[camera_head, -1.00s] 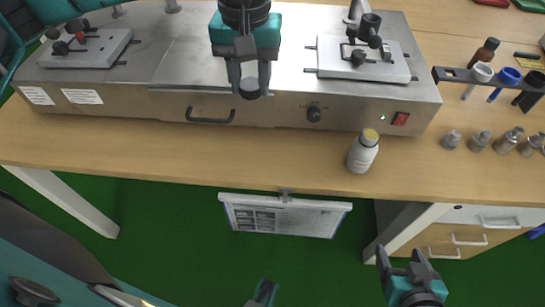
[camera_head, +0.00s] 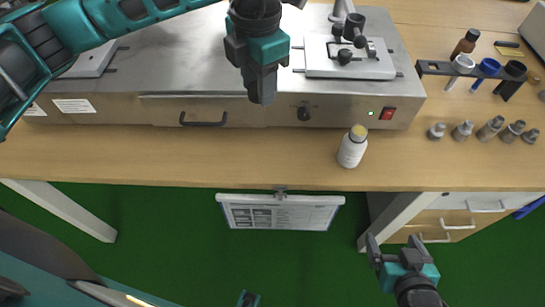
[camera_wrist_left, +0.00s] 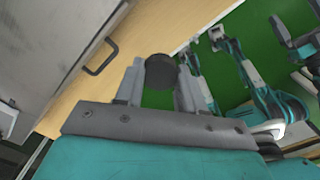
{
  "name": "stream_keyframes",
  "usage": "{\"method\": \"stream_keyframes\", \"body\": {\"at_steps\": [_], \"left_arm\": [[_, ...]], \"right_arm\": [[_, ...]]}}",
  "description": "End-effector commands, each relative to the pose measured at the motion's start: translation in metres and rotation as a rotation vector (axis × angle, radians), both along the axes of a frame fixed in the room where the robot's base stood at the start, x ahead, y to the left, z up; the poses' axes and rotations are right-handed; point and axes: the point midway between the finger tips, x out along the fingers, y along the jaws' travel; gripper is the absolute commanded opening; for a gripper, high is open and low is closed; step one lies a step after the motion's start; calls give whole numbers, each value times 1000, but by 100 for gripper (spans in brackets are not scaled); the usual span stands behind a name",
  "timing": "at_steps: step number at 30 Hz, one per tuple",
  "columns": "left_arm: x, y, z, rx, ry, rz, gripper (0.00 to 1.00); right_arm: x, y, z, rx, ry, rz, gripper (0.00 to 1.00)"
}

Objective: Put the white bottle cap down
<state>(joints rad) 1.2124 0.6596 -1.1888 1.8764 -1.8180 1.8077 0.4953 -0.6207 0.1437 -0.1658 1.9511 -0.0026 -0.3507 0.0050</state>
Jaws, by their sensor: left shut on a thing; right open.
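My left gripper (camera_head: 262,98) is above the table's front part, in front of the steel unit's face, to the left of the white bottle. In the left wrist view its fingers are shut on a dark, round cap (camera_wrist_left: 160,71) at the fingertips. The cap looks dark here, not white; it cannot be made out in the head view. The white bottle (camera_head: 351,149) stands upright on the table, with a yellowish top. My right gripper (camera_head: 393,243) is open and empty, low in front of the table.
A steel unit (camera_head: 170,75) with a handle, knob and red switch fills the table's back. The wooden table (camera_head: 250,158) is clear left of the white bottle.

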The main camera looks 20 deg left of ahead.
Motion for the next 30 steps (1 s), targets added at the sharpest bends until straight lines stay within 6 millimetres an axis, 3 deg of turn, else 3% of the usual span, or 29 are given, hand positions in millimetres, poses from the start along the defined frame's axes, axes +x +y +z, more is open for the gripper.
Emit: {"method": "stream_keyframes", "body": {"at_steps": [12, 18, 26, 30], "left_arm": [[-1, -16, 3, -19, -3, 968, 2], [-1, -22, 3, -23, -2, 1354, 2], [-1, -24, -1, -22, -1, 1582, 2], [-2, -24, -25, -19, 1, 1599, 2]], "right_arm": [[-1, 0, 12, -1, -4, 0, 89], [-2, -1, 15, -2, -5, 0, 89], [-2, -2, 15, -3, -3, -2, 89], [-2, -2, 13, -4, -2, -2, 89]]}}
